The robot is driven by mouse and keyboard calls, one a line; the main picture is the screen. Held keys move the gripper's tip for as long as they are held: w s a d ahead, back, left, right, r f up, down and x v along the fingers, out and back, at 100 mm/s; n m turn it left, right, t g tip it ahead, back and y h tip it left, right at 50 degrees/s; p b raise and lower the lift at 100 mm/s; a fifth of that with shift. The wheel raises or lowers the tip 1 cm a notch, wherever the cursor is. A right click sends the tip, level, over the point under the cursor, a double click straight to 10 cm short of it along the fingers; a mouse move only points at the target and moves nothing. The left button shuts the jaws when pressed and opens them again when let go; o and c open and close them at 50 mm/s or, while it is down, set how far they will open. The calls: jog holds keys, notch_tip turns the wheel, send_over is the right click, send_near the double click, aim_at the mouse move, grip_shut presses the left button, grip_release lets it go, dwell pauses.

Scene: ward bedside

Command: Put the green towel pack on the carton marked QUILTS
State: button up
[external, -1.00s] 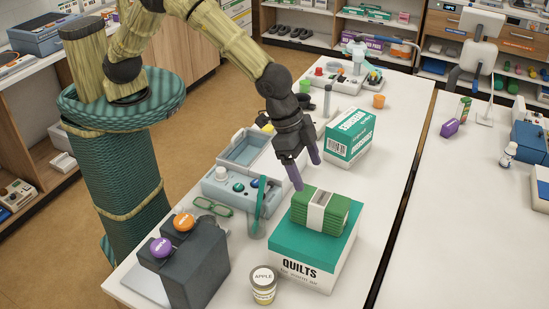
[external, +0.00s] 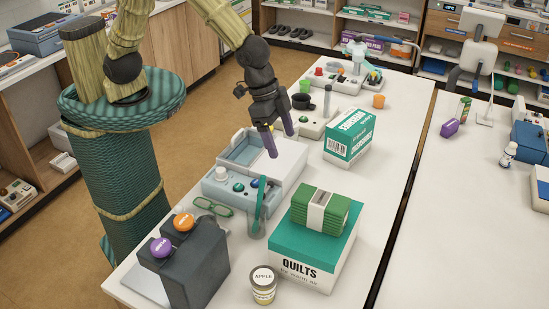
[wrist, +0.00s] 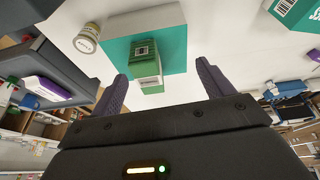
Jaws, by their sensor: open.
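The green towel pack (external: 321,208), with a white band around it, lies on the teal top of the white carton marked QUILTS (external: 300,267). My gripper (external: 281,144) is open and empty, up and to the left of the pack, above the grey device. In the wrist view the towel pack (wrist: 147,66) shows beyond the open fingers (wrist: 160,90), on the carton's teal top (wrist: 174,48). Nothing is between the fingers.
A second teal and white carton (external: 349,136) stands behind. A grey-blue device (external: 240,188) is left of the QUILTS carton, with a teal-handled item in a cup (external: 257,215). A jar marked APPLE (external: 263,285) and a dark box (external: 190,265) stand at the front.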

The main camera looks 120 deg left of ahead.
jog(key=s+a, duration=0.2)
jog(key=s, duration=1)
jog(key=s+a+r+g, duration=0.1)
jog(key=s+a, duration=0.1)
jog(key=s, duration=1.1)
jog(key=shift+a+r, duration=0.15)
jog(key=shift+a, duration=0.05)
